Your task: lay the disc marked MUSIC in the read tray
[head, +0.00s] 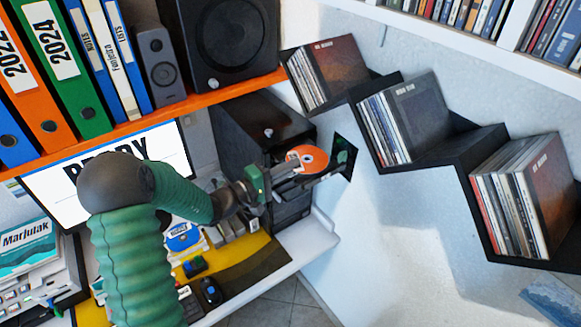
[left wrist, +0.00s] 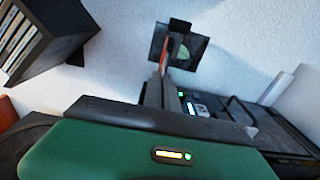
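An orange disc (head: 312,157) with a white label is at the fingertips of my left gripper (head: 291,168). Its lettering is too small to read. In the left wrist view the disc (left wrist: 165,54) shows nearly edge-on at the tips of the fingers (left wrist: 159,88), which look closed on it. The disc is held up in front of a dark square plate (head: 346,154) with a green patch near the white wall. The plate also shows in the left wrist view (left wrist: 193,50). I cannot tell which part is the read tray. My right gripper is not in view.
A black computer case (head: 246,128) and a stack of dark drive units (head: 292,207) stand beside the gripper. A blue disc (head: 184,238) lies on the cluttered desk. Stepped black shelves (head: 447,150) hold several disc cases at right. An orange shelf (head: 205,106) runs above the screen.

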